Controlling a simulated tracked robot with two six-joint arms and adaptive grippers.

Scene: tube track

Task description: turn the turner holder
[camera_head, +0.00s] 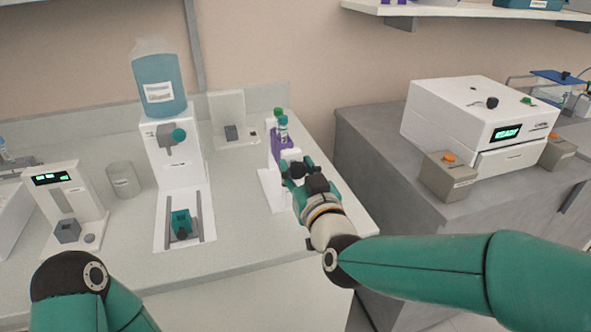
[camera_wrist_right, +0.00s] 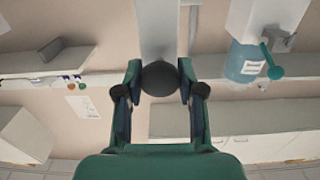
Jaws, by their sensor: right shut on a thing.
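The turner (camera_head: 270,190) is a white stand on the light counter. Its purple holder (camera_head: 281,148) carries capped tubes (camera_head: 282,124) that stand roughly upright, with green and teal caps. My right gripper (camera_head: 296,171) is at the front of the turner, just below the purple holder, and hides part of the stand. In the right wrist view, its fingers (camera_wrist_right: 161,97) are shut on a dark round knob (camera_wrist_right: 160,78). My left arm shows at the lower left of the head view, but its gripper is out of view.
Left of the turner stands a white dispenser (camera_head: 176,160) with a blue bottle (camera_head: 159,85). A grey cup (camera_head: 123,180) and a device with a green display (camera_head: 65,195) stand farther left. A white machine (camera_head: 470,115) reading "READY" sits on the grey bench at right, beyond a gap.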

